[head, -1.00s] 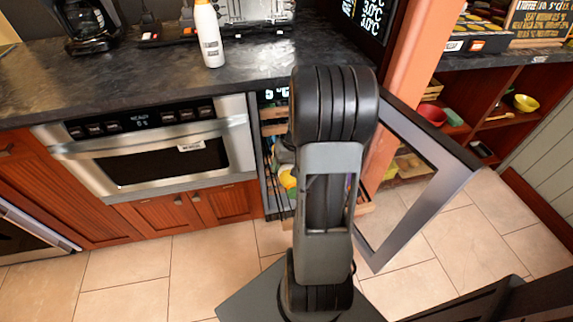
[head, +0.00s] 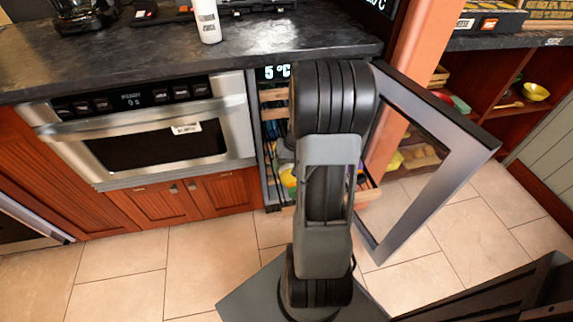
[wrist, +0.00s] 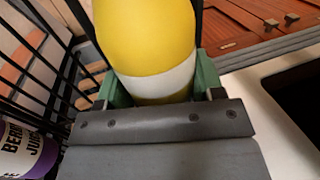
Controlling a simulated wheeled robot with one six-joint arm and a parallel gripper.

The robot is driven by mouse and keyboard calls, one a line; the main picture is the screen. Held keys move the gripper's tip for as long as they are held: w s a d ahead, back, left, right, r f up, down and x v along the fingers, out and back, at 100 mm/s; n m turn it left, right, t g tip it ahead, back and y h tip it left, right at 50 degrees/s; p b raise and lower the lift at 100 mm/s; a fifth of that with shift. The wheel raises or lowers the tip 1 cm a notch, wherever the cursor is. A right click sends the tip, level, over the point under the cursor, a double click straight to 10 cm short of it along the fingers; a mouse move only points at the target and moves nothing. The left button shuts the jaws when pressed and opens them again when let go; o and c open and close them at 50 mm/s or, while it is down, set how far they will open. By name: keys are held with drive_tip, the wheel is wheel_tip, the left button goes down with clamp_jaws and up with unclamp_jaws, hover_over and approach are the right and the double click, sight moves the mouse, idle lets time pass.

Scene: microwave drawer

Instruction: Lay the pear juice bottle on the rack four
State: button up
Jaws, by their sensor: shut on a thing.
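In the wrist view my gripper (wrist: 155,92) is shut on a yellow bottle with a white band (wrist: 152,40). Its green fingers press on both sides of the bottle. No label text shows on it, so I cannot confirm that it is pear juice. In the head view a small yellow patch (head: 288,178) shows inside the open cooler, left of my arm, which hides the gripper. The cooler has wooden-fronted racks (head: 272,94) and dark wire bars. I cannot tell which rack is number four. The bars (wrist: 62,62) run close to the bottle's left side.
A purple-labelled berry juice bottle (wrist: 25,148) lies among the bars at lower left. The cooler's glass door (head: 455,185) stands open on the right. A microwave drawer (head: 150,135) is to the left. A white bottle (head: 207,20) stands on the counter. Tiled floor (head: 215,245) is clear.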

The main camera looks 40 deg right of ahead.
drive_tip(key=o, duration=1.4)
drive_tip(key=shift+s, duration=0.1)
drive_tip(key=p+v, duration=0.4)
drive_tip(key=v, duration=1)
drive_tip(key=s+a+r+n+h+p, duration=0.1)
drive_tip(key=a+r+p, duration=0.6)
drive_tip(key=r, duration=0.2)
drive_tip(key=s+a+r+n+t+p, duration=0.1)
drive_tip(key=s+a+r+n+p, duration=0.1)
drive_tip(key=a+r+p, duration=0.5)
drive_tip(key=s+a+r+n+t+h+p, duration=0.1)
drive_tip(key=s+a+r+n+p, duration=0.1)
drive_tip(key=a+r+p, duration=0.5)
drive_tip(key=shift+s+a+r+h+p, duration=0.1)
drive_tip(key=shift+a+r+h+p, duration=0.2)
drive_tip(key=shift+r, duration=0.9)
drive_tip(key=shift+s+a+r+p, duration=0.1)
drive_tip(key=shift+r+p, duration=0.3)
drive_tip(key=shift+r, duration=0.8)
